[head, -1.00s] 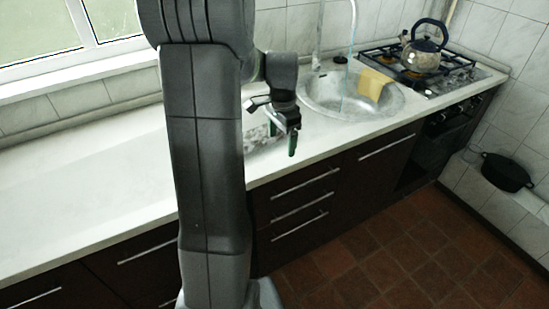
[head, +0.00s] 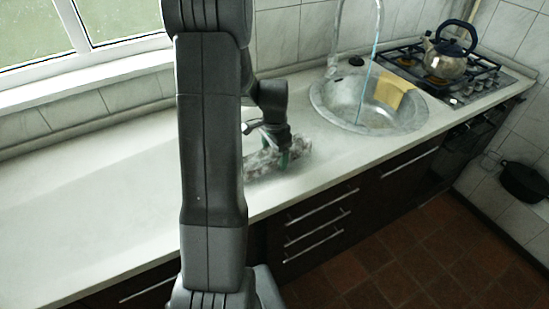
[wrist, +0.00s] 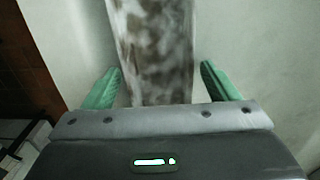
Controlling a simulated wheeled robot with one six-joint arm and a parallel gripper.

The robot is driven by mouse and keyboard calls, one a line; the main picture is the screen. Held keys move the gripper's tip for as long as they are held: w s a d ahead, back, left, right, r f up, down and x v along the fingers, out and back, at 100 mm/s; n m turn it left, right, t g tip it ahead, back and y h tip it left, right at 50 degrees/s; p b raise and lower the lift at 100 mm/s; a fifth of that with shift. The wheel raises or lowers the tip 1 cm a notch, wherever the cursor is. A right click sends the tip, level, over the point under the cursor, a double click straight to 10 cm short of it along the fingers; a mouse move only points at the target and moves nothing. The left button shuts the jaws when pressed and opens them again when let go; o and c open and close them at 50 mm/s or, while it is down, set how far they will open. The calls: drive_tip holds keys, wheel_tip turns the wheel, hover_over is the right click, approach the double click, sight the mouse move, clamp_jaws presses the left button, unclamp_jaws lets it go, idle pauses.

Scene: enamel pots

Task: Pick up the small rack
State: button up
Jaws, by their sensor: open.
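A mottled grey, white and brownish object, which appears to be the small rack (head: 262,168), lies on the white countertop left of the sink. My arm hides its left end in the head view. In the wrist view the rack (wrist: 155,45) runs away from me as a long strip between my two green fingers. My gripper (head: 284,160) is at the rack, pointing down. My gripper (wrist: 159,82) is open, with a finger on each side and a gap on both sides. How deep the fingers reach is unclear.
A kettle (head: 447,62) stands on the gas hob (head: 425,72) beyond. The countertop (head: 100,210) to the left is clear. Its front edge runs close by.

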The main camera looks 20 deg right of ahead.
drive_tip(key=shift+c, duration=0.4)
drive_tip(key=c, duration=1.1)
drive_tip(key=shift+o, duration=0.2)
drive_tip(key=shift+r, duration=0.15)
